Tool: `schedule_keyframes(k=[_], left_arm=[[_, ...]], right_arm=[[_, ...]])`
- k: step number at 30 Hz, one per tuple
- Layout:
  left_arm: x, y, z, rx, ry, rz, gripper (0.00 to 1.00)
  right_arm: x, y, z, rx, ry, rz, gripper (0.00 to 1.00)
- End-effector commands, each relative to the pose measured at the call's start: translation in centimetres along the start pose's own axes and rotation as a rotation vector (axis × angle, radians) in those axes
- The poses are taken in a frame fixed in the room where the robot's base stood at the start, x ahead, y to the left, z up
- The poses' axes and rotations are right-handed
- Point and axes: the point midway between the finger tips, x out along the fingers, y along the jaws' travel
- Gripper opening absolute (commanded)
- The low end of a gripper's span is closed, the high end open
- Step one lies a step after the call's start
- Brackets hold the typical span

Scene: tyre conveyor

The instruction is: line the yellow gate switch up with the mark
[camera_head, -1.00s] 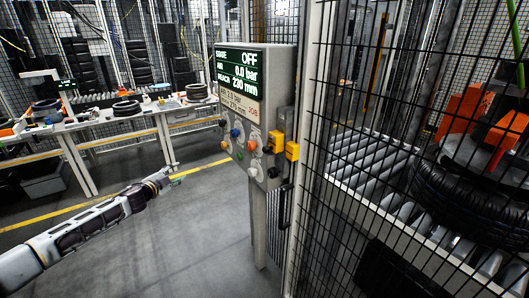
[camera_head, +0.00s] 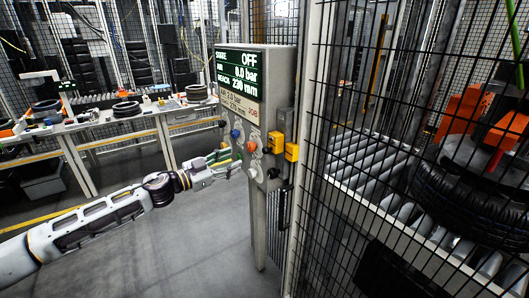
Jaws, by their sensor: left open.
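The yellow gate switch (camera_head: 276,142) sits on the right side of the grey control panel (camera_head: 280,85). A second yellow block (camera_head: 292,152) is beside it at the fence post. I cannot make out the mark at this size. My left gripper (camera_head: 232,162) is open and empty, in front of the panel's lower left face by its buttons and knobs. It is left of the yellow switch and apart from it; whether it touches a knob I cannot tell. My right gripper is not in view.
A mesh fence (camera_head: 335,120) stands right of the panel, with a roller conveyor (camera_head: 375,180), a black tyre (camera_head: 465,205) and orange machine parts behind it. A workbench (camera_head: 100,122) with tyres stands at the back left. The floor (camera_head: 190,240) before the panel is clear.

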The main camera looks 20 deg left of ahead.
Motion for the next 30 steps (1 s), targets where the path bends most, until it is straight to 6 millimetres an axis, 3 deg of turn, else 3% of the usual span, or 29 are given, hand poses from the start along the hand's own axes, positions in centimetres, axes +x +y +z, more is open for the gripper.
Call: schedule_keyframes(k=[8,15,30], left_arm=[[0.0,0.8,-0.1,-0.265,0.002,0.04,0.46],[0.0,1.1,-0.2,-0.454,-0.002,0.052,0.46],[0.0,1.1,-0.2,-0.506,-0.003,0.051,0.46]], right_arm=[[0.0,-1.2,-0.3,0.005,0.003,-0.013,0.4],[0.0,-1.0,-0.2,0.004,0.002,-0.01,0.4],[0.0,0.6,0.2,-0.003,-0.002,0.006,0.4]])
